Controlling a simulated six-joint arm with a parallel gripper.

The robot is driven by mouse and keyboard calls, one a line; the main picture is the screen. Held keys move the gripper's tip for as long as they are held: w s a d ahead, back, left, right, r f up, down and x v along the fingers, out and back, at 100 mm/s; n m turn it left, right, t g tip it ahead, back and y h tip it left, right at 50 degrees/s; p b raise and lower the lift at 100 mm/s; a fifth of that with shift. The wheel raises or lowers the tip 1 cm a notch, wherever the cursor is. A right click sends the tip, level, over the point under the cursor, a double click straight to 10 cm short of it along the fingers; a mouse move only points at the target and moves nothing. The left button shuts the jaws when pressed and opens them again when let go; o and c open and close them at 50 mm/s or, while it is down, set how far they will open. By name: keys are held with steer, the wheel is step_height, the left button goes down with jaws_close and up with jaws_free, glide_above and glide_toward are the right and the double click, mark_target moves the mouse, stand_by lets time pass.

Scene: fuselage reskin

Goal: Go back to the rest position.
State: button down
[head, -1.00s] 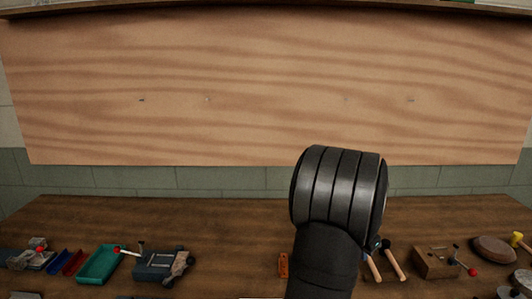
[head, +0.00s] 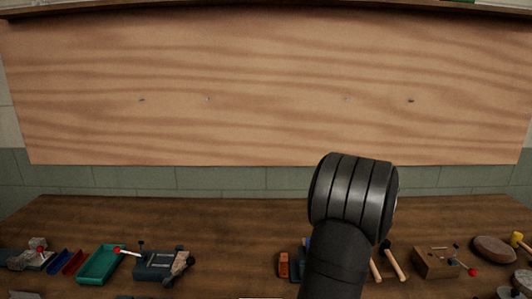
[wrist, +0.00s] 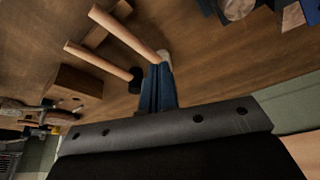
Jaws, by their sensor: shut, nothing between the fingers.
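My gripper (wrist: 158,85) shows in the wrist view as two narrow blue fingers pressed together, with nothing between them. It hangs over the workbench, with the mallet handles close beside it in the picture. The dark edge of my gripper's body fills the bottom of that view. In the head view my dark, ribbed arm stands at centre right, and the gripper itself is hidden behind it.
The workbench (head: 230,221) holds a teal tray (head: 100,265), a blue-grey vise-like tool (head: 160,264), an orange block (head: 284,265), mallets (head: 394,264) and a wooden block (head: 433,262). Behind it hangs a bare wooden panel (head: 260,80). The bench's left-centre back is clear.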

steer(key=shift+w+n+y, duration=0.3)
steer(key=shift+w+n, duration=0.6)
steer(key=shift+n, duration=0.2)
steer(key=c, duration=1.9)
jaws_free()
steer(key=shift+r, duration=0.15)
steer(key=o, duration=1.8)
steer(key=s+d+r, duration=0.2)
steer(key=r, duration=0.2)
steer(key=s+d+r+n, duration=0.1)
steer(key=s+d+r, duration=0.1)
steer(key=r, duration=0.2)
steer(key=s+d+r+n+h, duration=0.1)
steer(key=s+d+r, duration=0.1)
steer(key=r, duration=0.3)
steer(key=shift+s+d, duration=0.25)
steer(key=shift+d, duration=0.35)
steer(key=shift+o, duration=0.5)
steer(key=shift+d+f, duration=0.1)
steer(key=x, duration=0.9)
steer(key=shift+w, duration=0.2)
steer(key=shift+d, duration=0.15)
